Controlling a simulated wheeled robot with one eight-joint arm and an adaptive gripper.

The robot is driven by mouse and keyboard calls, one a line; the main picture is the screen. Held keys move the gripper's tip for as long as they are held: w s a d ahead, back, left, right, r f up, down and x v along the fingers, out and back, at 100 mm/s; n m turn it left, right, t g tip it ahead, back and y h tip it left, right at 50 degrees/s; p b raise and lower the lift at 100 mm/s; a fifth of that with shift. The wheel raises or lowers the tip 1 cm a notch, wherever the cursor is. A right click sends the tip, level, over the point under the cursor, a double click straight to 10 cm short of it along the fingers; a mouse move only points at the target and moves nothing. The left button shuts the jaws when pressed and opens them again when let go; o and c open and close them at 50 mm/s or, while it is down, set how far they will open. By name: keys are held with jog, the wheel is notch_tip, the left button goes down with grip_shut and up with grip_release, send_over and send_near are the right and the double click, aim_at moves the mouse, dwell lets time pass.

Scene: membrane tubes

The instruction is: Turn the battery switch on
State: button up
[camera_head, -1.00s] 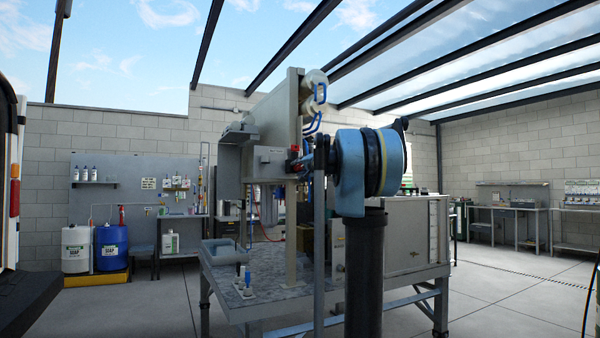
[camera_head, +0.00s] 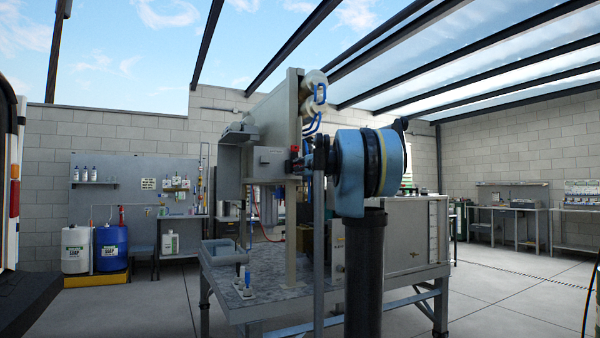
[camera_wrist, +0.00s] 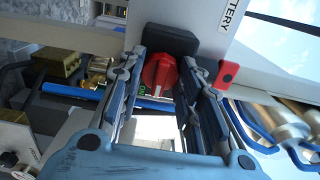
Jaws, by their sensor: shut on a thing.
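The battery switch is a red knob (camera_wrist: 158,74) on a black base (camera_wrist: 168,40), mounted on a grey panel with a label reading "BATTERY". In the wrist view the knob lies between the fingertips of my gripper (camera_wrist: 160,72), which is shut on it. In the head view a small red spot of the switch (camera_head: 295,151) shows at the panel's side, and my arm hides most of my gripper.
The panel stands on a metal workbench (camera_head: 225,285). A small red part (camera_wrist: 228,73) sits right of the switch, with blue hoses and metallic cylinders (camera_wrist: 262,120) beyond. A blue bar and brass fittings (camera_wrist: 98,72) lie to the left. Soap barrels (camera_head: 110,247) stand far left.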

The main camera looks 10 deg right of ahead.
jog(key=shift+f, duration=0.1)
jog(key=o, duration=1.1)
jog(key=shift+w+d, duration=0.1)
jog(key=v, duration=1.2)
